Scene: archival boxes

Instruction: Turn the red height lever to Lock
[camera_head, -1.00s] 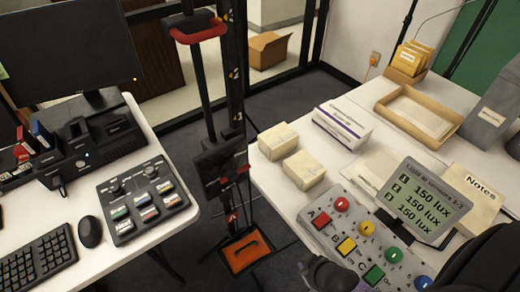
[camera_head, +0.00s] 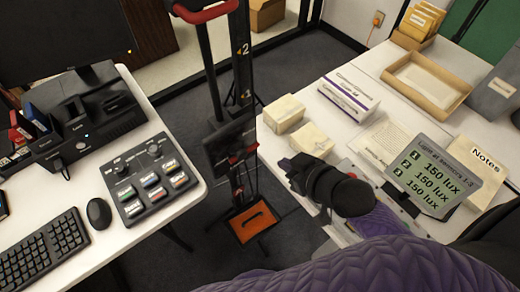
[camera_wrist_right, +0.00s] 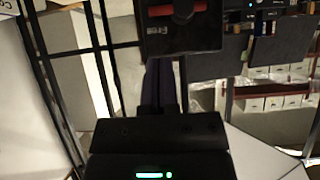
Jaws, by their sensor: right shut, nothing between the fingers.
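The red height lever (camera_head: 242,154) shows small on a dark box (camera_head: 228,142) on the black upright stand, in the middle of the head view. In the right wrist view the red lever (camera_wrist_right: 176,10) lies roughly level across its black box, at the top edge, with the word "Free" below it. My right gripper (camera_head: 284,164) is to the right of the stand, apart from the lever, shut and empty. Its dark body (camera_wrist_right: 160,130) fills the bottom of the wrist view. The word "Lock" is not readable in these frames. My left gripper is not in view.
A white table (camera_head: 290,150) on the right holds cream boxes (camera_head: 284,112), a lux display (camera_head: 432,178) and a tray (camera_head: 424,84). My purple right arm covers most of the button panel. A left desk (camera_head: 190,215) has a keyboard and control box. Dark floor lies between them.

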